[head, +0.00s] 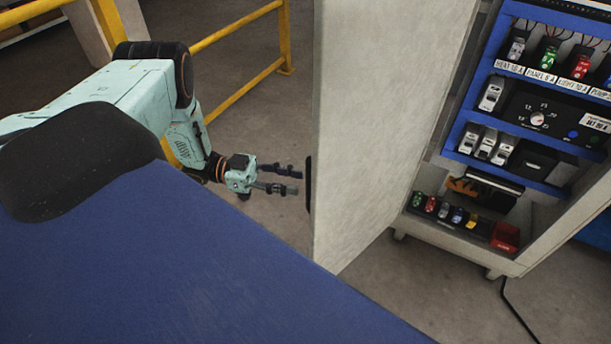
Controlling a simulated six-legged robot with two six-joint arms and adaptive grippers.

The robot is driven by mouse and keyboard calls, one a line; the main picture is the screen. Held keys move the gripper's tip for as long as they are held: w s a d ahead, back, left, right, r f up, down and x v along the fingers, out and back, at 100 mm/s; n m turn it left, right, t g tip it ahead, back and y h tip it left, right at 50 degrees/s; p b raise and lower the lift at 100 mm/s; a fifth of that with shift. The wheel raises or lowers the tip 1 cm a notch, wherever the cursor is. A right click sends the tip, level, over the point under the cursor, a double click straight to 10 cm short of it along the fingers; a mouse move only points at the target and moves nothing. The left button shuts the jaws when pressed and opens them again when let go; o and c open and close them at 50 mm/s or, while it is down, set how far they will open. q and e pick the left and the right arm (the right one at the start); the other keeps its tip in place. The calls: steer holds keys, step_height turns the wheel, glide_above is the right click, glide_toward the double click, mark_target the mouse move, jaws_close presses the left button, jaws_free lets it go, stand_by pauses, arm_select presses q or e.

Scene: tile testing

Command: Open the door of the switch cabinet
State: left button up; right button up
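The switch cabinet (569,225) stands at the right with its door (385,120) swung open toward me. The pale grey door is seen at a steep angle, and the inside of the cabinet shows. A dark handle (308,184) sticks out at the door's left edge. My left gripper (297,181) comes in from the left, its two dark fingers apart and pointing at the handle. The fingertips are just left of the handle with a small gap, and nothing is between them. My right gripper is not in view.
Blue panels inside the cabinet carry switches, a dial (537,119) and labels. Small coloured parts and a red box (505,237) lie on its bottom shelf. A yellow railing (285,40) stands behind my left arm. Grey floor (400,290) is clear below the door.

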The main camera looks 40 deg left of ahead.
arm_select(q)
steer(key=v, duration=0.7)
steer(key=shift+s, duration=0.1)
